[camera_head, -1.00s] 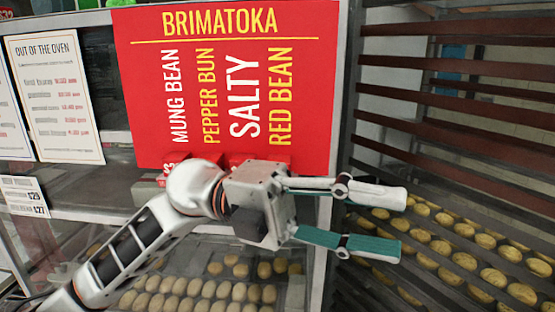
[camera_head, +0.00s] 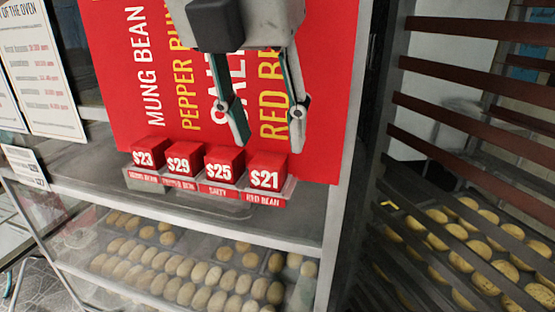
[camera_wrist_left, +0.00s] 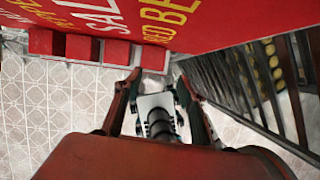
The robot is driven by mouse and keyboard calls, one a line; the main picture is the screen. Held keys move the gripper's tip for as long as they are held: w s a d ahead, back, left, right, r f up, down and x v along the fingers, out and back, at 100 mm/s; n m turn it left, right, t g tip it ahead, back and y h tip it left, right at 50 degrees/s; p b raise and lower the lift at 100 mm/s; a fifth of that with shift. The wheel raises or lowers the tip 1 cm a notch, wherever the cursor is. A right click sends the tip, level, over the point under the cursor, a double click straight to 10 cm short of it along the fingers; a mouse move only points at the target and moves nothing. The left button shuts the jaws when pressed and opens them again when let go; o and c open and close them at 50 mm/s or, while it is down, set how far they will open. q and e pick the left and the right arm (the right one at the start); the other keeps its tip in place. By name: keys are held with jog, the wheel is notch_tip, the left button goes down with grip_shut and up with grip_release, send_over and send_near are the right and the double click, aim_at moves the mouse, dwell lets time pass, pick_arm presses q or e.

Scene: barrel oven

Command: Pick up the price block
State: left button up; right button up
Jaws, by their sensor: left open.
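Several red price blocks stand in a row on a clear stand below the red sign: the $23 block (camera_head: 148,152), the $29 block (camera_head: 184,159), the $25 block (camera_head: 224,163) and the $21 block (camera_head: 267,169). In the wrist view the $21 block (camera_wrist_left: 154,58) is the rightmost of the row, just beyond the fingertips. My left gripper (camera_head: 269,142) points down in front of the sign, above the $21 block. Its fingers (camera_wrist_left: 158,78) are spread and hold nothing. The gap to the block is hard to judge. My right gripper is not in view.
The red sign (camera_head: 115,90) stands right behind the blocks. The blocks' stand rests on a glass-fronted case (camera_head: 85,182) with buns inside. A dark slatted rack (camera_head: 470,113) with buns is at the right. The shelf left of the blocks is clear.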

aim_at(267, 162)
pick_arm(q)
jog(key=shift+n, duration=0.3)
jog(key=x, duration=0.4)
jog(key=w+a+x, duration=0.1)
jog(key=x, duration=0.2)
jog(key=shift+a+r, duration=0.1)
jog(key=shift+a, duration=0.05)
jog(key=c, duration=0.9)
